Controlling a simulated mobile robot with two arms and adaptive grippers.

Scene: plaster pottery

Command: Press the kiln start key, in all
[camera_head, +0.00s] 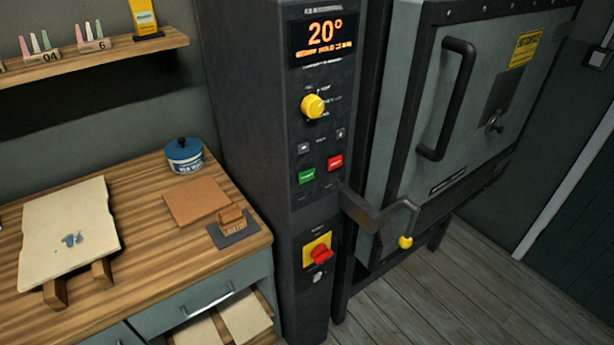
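The kiln's dark control column (262,120) stands in the middle of the head view. A display (322,37) at its top glows orange and reads 20°. Below it is a yellow knob (313,106). A green key (306,176) sits at lower left and a red key (335,162) at right; their labels are too small to read. Lower down is a red switch (320,254) on a yellow plate. The grey kiln door (420,130) with its black handle (450,100) appears shut. Neither of my grippers is in view.
A wooden worktop (150,240) at left holds a blue tin (184,155), a terracotta tile (196,202) and a pale board (68,235). A shelf (100,57) hangs above. A yellow-tipped lever (405,242) projects below the door. The floor (470,290) at right is clear.

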